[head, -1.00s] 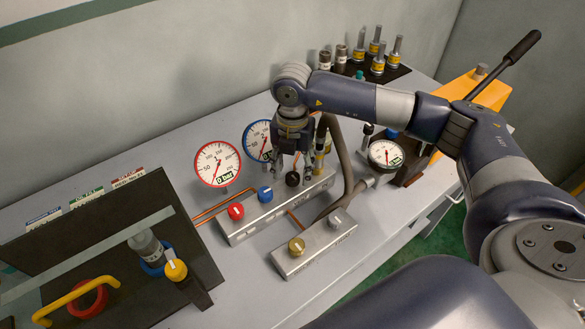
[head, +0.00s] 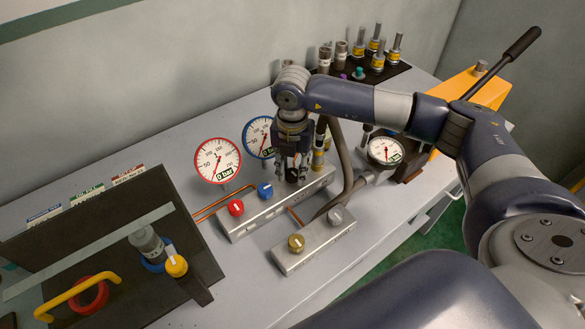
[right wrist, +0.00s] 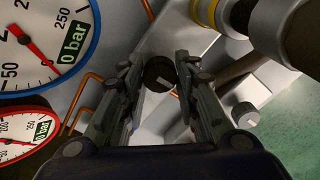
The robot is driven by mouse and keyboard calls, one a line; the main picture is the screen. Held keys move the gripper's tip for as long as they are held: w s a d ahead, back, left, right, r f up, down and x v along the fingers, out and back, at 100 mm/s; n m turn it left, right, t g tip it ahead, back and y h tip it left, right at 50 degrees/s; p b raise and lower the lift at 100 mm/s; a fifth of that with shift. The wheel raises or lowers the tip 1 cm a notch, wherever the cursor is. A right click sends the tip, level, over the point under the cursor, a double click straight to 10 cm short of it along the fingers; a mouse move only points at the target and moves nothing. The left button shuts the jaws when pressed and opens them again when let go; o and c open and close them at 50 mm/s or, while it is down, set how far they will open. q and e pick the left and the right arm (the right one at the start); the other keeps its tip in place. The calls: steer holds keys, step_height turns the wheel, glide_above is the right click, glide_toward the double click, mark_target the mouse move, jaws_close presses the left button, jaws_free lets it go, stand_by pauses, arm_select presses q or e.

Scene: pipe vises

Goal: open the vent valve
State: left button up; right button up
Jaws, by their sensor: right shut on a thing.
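The black knob (right wrist: 158,72), which I take to be the vent valve, sits at the right part of the silver manifold block (head: 252,218). It has a pale pointer mark. My right gripper (head: 292,178) points down from above, shut on the black knob. In the right wrist view the knob lies between its two fingers (right wrist: 160,70). My left gripper is out of view.
A red knob (head: 235,208) and a blue knob (head: 265,190) sit left on the same block. A red-rimmed gauge (head: 217,161) and a blue-rimmed gauge (head: 257,139), reading 0 bar, stand behind. A second block (head: 320,246) lies in front.

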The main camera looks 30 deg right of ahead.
steer(key=n+b, duration=0.3)
steer(key=b, duration=0.1)
steer(key=shift+f+n, duration=0.25)
steer(key=shift+n, duration=0.15)
steer(key=n+b, duration=0.3)
steer(key=n, duration=0.1)
steer(key=shift+n+b, duration=0.3)
steer(key=shift+b, duration=0.05)
steer(key=n+b, duration=0.3)
steer(key=n, duration=0.1)
steer(key=shift+r, duration=0.1)
steer(key=shift+r+n+b, duration=0.15)
steer(key=shift+n+b, duration=0.95)
steer(key=shift+n, duration=0.8)
steer(key=o, duration=1.1)
steer(key=shift+c, duration=0.2)
steer(key=shift+r, duration=0.1)
